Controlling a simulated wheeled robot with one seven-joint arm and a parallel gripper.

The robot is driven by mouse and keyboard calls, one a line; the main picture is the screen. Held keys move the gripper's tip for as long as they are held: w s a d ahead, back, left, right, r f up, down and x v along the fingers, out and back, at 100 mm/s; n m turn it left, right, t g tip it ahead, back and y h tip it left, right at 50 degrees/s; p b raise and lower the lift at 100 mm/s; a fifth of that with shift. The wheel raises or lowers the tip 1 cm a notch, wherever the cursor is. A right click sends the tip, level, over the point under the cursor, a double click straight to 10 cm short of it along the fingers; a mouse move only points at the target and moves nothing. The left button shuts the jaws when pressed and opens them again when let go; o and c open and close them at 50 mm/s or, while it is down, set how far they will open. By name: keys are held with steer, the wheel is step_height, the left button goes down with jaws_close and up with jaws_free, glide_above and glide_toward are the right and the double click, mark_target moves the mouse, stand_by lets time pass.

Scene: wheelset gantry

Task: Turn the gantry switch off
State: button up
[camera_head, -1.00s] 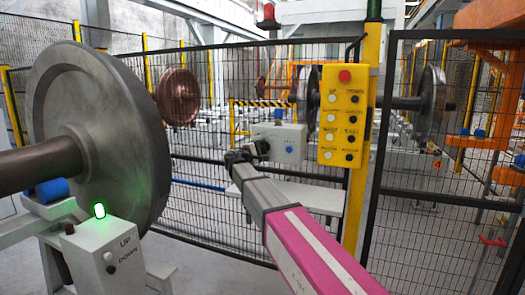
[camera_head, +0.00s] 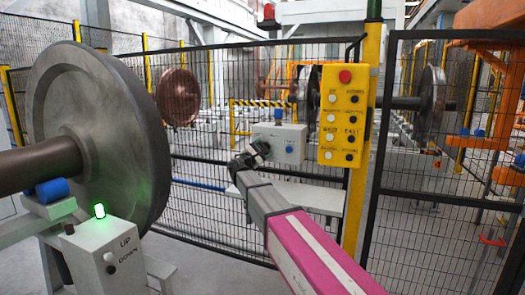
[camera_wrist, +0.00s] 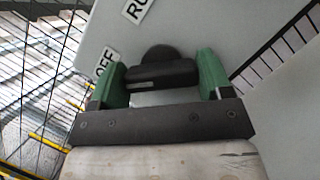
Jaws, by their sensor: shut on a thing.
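The gantry switch is a black knob (camera_wrist: 163,72) with a bar-shaped handle on the face of a grey box (camera_wrist: 210,22). In the head view the grey box (camera_head: 290,133) stands in front of the mesh fence, and my gripper (camera_head: 262,150) is at its left side, hiding the knob. In the wrist view the green fingers of my gripper (camera_wrist: 162,80) are on either side of the handle, shut on it. An "OFF" label (camera_wrist: 106,65) is close to the left finger. A partly cut "RU" label (camera_wrist: 137,9) is higher up. I cannot tell which label the knob points to.
A yellow button panel (camera_head: 342,115) on a post stands right of the box. A blue button (camera_head: 289,149) is on the box. A large steel wheel (camera_head: 95,120) and a white UP/DOWN stand (camera_head: 108,262) with a green light are at the left.

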stand_by(0.3)
steer(key=o, duration=0.9)
steer(key=shift+s, duration=0.1)
steer(key=v, duration=1)
steer(key=shift+s+a+f, duration=0.15)
steer(key=shift+s+a, duration=0.1)
steer(key=shift+a, duration=0.05)
